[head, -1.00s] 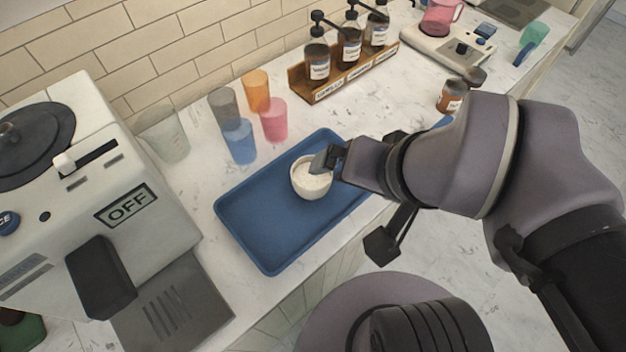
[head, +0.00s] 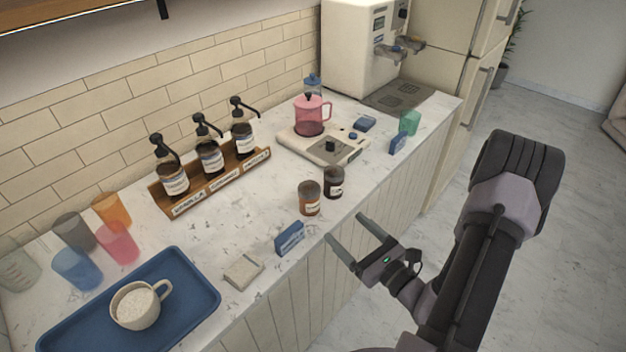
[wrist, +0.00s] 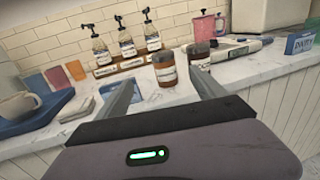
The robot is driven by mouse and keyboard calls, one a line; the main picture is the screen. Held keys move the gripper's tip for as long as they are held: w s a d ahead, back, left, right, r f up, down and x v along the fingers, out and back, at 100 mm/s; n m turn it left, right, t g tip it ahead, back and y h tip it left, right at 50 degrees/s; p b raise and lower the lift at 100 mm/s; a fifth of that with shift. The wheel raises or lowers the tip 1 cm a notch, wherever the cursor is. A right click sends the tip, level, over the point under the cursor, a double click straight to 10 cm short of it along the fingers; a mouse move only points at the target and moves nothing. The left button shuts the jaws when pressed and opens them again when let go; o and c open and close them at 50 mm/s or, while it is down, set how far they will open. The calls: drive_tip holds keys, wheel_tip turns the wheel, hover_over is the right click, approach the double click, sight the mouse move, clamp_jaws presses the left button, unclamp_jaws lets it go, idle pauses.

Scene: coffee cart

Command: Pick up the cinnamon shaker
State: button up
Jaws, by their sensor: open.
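Two small jars stand side by side near the counter's front edge. One is amber-brown (head: 309,198) with a pale label and also shows in the wrist view (wrist: 165,71). The other is darker brown (head: 334,182) and stands just behind and to the right; the wrist view shows it too (wrist: 199,53). Their labels are too small to read, so I cannot tell for certain which is the cinnamon shaker. My gripper (head: 345,226) is open and empty, in front of the counter edge, with its fingers pointing toward the jars. In the wrist view the amber-brown jar appears between the fingers, still apart from them.
A blue box (head: 289,238) and a pale square item (head: 243,271) lie near the front edge, left of the jars. A pump-bottle rack (head: 215,181) and a scale (head: 325,146) with a pink pitcher (head: 312,114) stand behind. A blue tray (head: 190,277) holds a white cup (head: 137,306).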

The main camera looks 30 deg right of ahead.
drive_tip(key=b, duration=0.1)
approach(309, 191)
drive_tip(key=shift+h, duration=0.3)
drive_tip(key=w, duration=0.2)
drive_tip(key=w+f, duration=0.1)
drive_tip(key=w, duration=0.2)
drive_tip(key=shift+w+a+f, duration=0.3)
drive_tip(key=shift+w+f, duration=0.05)
drive_tip(key=shift+w, duration=0.05)
drive_tip(key=w+b, duration=0.1)
drive_tip(key=w, duration=0.4)
drive_tip(key=shift+w+a, duration=0.2)
drive_tip(key=shift+w, duration=0.2)
drive_tip(key=shift+s, duration=0.1)
drive_tip(key=c, duration=1.6)
drive_tip(key=shift+r, duration=0.1)
